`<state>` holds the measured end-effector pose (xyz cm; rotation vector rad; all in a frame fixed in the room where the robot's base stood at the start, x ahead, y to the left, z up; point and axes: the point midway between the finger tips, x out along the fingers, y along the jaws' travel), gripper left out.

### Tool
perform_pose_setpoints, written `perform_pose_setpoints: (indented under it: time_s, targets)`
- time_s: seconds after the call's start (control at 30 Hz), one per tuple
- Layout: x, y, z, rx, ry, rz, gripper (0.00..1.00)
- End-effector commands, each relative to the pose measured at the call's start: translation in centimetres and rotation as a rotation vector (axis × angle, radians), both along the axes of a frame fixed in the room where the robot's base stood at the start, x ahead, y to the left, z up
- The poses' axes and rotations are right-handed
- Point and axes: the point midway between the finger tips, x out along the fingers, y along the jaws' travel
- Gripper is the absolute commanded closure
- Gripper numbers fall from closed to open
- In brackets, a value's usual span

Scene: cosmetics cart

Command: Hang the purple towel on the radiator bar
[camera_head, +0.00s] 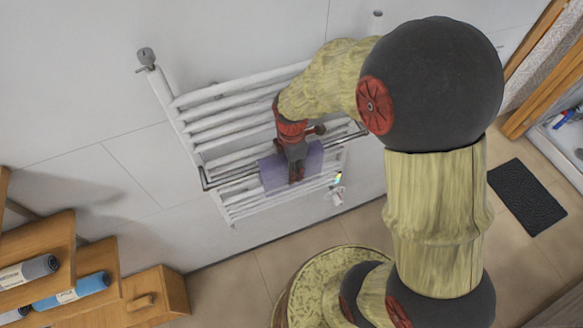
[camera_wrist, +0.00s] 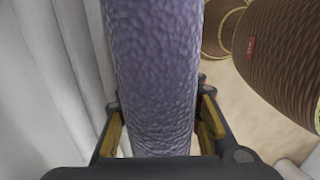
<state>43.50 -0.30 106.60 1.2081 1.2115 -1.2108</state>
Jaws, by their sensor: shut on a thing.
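The purple towel (camera_head: 275,174) hangs at the lower part of the white radiator (camera_head: 222,107) in the head view. In the wrist view the towel (camera_wrist: 155,70) is a textured purple strip running between the fingers. My gripper (camera_head: 296,176) is shut on the towel, in front of the radiator. Its fingers also show on both sides of the towel in the wrist view (camera_wrist: 160,128). A dark bar (camera_head: 206,184) stands out from the radiator at the towel's height. Whether the towel rests over this bar is hidden by the towel and my gripper.
White radiator tubes (camera_wrist: 75,60) run close beside the gripper in the wrist view. A wooden shelf unit (camera_head: 95,265) with rolled grey and blue towels (camera_head: 88,283) stands at lower left. A dark mat (camera_head: 526,196) lies on the floor at right. The floor below the radiator looks clear.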

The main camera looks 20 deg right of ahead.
Motion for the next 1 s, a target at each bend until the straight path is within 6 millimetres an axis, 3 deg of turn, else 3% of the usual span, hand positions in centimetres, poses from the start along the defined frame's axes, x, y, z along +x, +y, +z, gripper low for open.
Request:
perform_pose_setpoints:
  time_s: [0.13,0.17,0.5,0.83,1.0]
  targets:
    - [0.0,0.0,0.0,0.0,-0.001,0.0,0.93]
    - [0.0,0.0,0.0,0.0,-0.001,0.0,0.63]
    - [0.0,0.0,0.0,0.0,-0.001,0.0,0.43]
    - [0.0,0.0,0.2,0.0,-0.001,0.0,0.43]
    - [0.1,0.0,1.9,0.0,-0.004,0.0,0.43]
